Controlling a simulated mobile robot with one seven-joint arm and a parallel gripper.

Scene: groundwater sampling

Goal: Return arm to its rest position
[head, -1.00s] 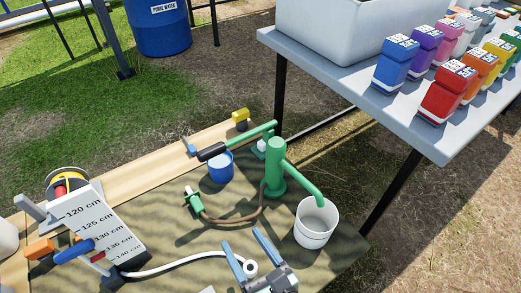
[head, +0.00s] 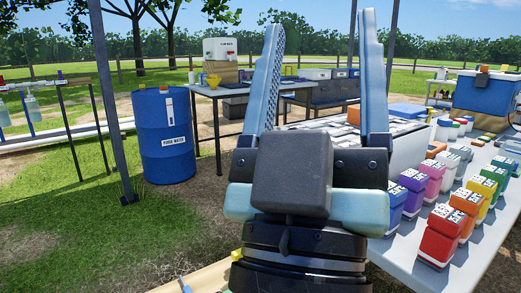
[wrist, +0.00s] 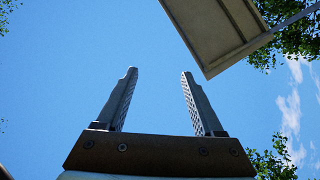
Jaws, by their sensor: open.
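My gripper (head: 318,85) stands upright in the middle of the head view, close to the camera. Its two blue-grey fingers point up and are spread wide apart, with nothing between them. In the wrist view my gripper (wrist: 157,100) is also open and empty against blue sky. My gripper and wrist hide part of the table and the ground behind them.
A blue purge water drum (head: 165,135) stands on the grass at left, beside a dark post (head: 112,100). A canopy panel (wrist: 215,30) is overhead.

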